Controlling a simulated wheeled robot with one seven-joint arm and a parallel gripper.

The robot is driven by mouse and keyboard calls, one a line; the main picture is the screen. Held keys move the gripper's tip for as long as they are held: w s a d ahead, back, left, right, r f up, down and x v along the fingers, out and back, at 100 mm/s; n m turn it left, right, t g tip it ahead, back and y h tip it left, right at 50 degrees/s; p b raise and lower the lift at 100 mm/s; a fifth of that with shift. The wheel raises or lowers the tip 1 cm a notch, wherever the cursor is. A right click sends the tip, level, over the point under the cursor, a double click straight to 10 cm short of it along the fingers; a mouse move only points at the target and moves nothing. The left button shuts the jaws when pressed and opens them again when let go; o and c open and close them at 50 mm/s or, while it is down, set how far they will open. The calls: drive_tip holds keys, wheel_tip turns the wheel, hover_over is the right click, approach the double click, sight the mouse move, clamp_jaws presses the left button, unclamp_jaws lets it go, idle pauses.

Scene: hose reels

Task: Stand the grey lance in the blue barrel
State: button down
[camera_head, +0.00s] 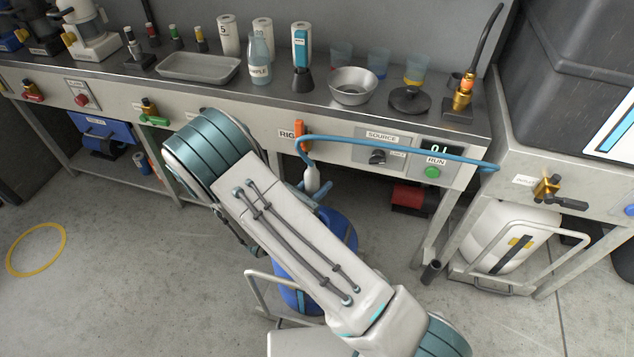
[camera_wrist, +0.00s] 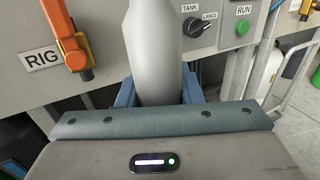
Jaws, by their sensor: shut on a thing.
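The grey lance (camera_wrist: 155,50) stands between the blue fingers of my gripper (camera_wrist: 158,92) in the wrist view, and the gripper is shut on it. In the head view the light grey lance (camera_head: 312,180) shows just below the bench front, with my gripper (camera_head: 318,194) around it. A blue hose (camera_head: 400,145) leads from its upper end to the right. The blue barrel (camera_head: 343,230) is on the floor below the bench, behind and beneath my arm. My arm hides much of the barrel, and its opening is not visible.
The source panel (camera_head: 382,148) is to the right. A metal trolley frame (camera_head: 262,290) stands by the barrel.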

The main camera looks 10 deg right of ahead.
drive_tip(key=shift+f+b, duration=1.9)
drive_tip(key=shift+f, duration=1.1)
drive_tip(key=c, duration=0.9)
unclamp_jaws()
drive_tip(key=p+v, duration=0.1)
drive_tip(key=v, duration=1.3)
drive_tip(key=shift+p, duration=0.4)
drive_tip(key=shift+d, duration=0.1)
